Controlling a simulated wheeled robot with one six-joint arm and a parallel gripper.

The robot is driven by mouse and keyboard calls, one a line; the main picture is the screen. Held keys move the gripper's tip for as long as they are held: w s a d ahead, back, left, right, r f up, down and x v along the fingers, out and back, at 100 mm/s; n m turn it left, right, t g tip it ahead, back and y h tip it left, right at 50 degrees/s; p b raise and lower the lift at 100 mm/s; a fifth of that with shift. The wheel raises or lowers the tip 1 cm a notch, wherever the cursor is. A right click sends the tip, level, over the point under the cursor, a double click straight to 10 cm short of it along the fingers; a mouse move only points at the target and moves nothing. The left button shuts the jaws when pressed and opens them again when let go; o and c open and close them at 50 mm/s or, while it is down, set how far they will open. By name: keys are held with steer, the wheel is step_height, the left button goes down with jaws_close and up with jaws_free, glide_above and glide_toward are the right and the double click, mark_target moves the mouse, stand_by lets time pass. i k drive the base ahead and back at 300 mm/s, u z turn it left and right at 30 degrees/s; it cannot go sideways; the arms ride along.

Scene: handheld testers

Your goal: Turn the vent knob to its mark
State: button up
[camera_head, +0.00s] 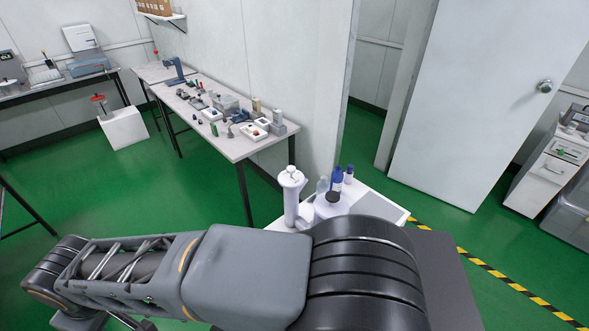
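I cannot make out a vent knob or its mark for certain in the head view. A white upright cylinder (291,203) with a small round cap (291,171) stands on a small white table, just beyond my arm. A red-topped part (98,99) sits on a white box (124,129) at the far left, too small to read. My arm lies across the bottom of the picture and hides what is below it. My gripper is not in view; the arm runs out towards the lower left.
Bottles (337,178) and a round white vessel (331,205) crowd the small white table (388,206). A long bench (240,150) with many small parts stands along the wall. A white door (470,100) and drawer unit (540,180) are at right. Green floor (150,195) is clear left of centre.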

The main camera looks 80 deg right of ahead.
mark_target(291, 169)
steer(key=z, duration=0.7)
steer(key=i, duration=0.8)
steer(key=z, duration=0.95)
steer(key=i, duration=0.25)
steer(key=z, duration=0.2)
